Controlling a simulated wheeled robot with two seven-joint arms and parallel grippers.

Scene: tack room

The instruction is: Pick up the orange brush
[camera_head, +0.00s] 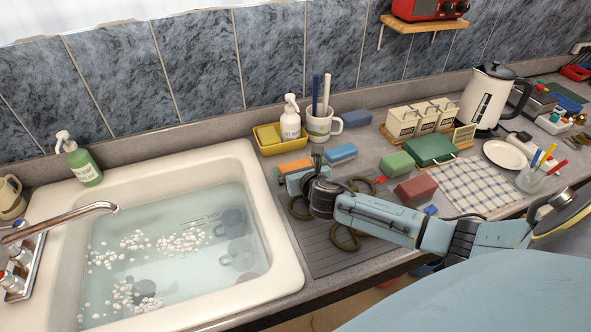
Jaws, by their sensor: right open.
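The orange brush (291,166) lies on the counter just right of the sink, below the yellow tray. It is partly hidden by my right gripper (301,174). My right arm comes in from the right, and its open jaws are right at the brush. I cannot tell whether they touch it. My left gripper is not in view.
A blue block-like brush (341,152) lies close to the right. Green (396,163) and dark red (415,190) blocks lie further right. The yellow tray (268,146), a white pump bottle (290,124) and a mug (319,127) stand behind. The water-filled sink (262,185) is at left.

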